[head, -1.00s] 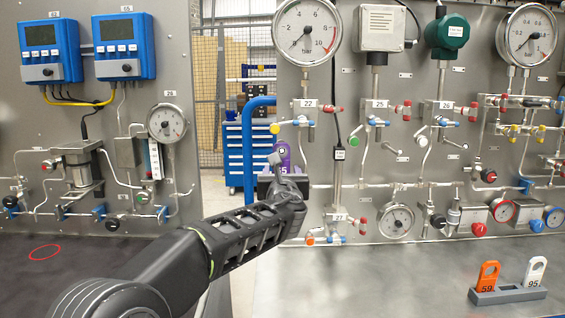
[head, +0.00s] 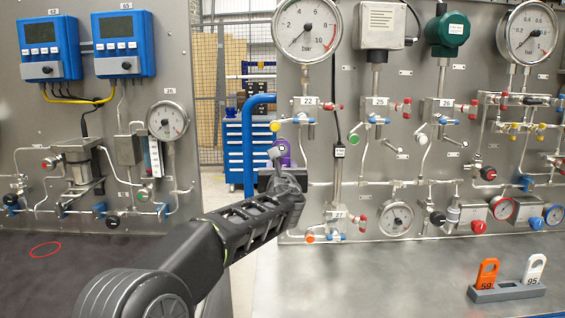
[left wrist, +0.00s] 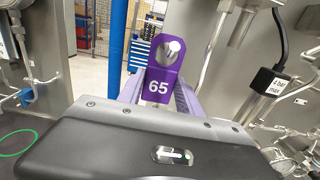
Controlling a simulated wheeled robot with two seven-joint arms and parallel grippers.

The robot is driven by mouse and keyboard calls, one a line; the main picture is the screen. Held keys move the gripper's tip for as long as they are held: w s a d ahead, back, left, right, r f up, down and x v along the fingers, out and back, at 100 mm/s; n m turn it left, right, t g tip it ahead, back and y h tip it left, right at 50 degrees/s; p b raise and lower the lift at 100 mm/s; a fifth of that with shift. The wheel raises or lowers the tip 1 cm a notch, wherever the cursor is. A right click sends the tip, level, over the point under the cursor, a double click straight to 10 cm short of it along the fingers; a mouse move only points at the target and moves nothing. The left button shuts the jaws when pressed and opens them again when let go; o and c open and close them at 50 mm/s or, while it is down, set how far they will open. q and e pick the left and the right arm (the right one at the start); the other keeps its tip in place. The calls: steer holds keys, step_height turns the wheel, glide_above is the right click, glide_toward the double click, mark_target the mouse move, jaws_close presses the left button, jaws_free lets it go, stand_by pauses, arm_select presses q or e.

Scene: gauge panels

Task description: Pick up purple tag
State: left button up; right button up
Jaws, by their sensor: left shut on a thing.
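The purple tag (head: 285,152) shows just above my left gripper (head: 279,178) in the head view, largely hidden behind it. In the left wrist view the purple tag (left wrist: 159,87) stands upright with the number 65 and a round hole at its top. My left gripper (left wrist: 158,103) is shut on the lower part of the tag. A pale metal knob or peg end shows within the tag's hole; I cannot tell whether it still bears the tag. My right gripper is not in view.
The gauge panel (head: 440,165), with pipes and valves, rises close to the right of my left gripper. A grey holder (head: 508,291) with an orange tag (head: 487,272) and a white tag (head: 534,268) stands on the right bench. A red ring (head: 45,249) marks the dark left bench.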

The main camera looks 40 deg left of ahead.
arm_select(q)
steer(key=shift+c, duration=0.8)
steer(key=shift+s+d, duration=0.1)
steer(key=shift+v, duration=0.9)
steer(key=shift+r, duration=0.3)
steer(key=shift+s+d+r, duration=0.35)
steer(key=shift+s+r, duration=0.1)
steer(key=shift+r, duration=0.2)
steer(key=b+v, duration=0.1)
steer(key=v, duration=0.6)
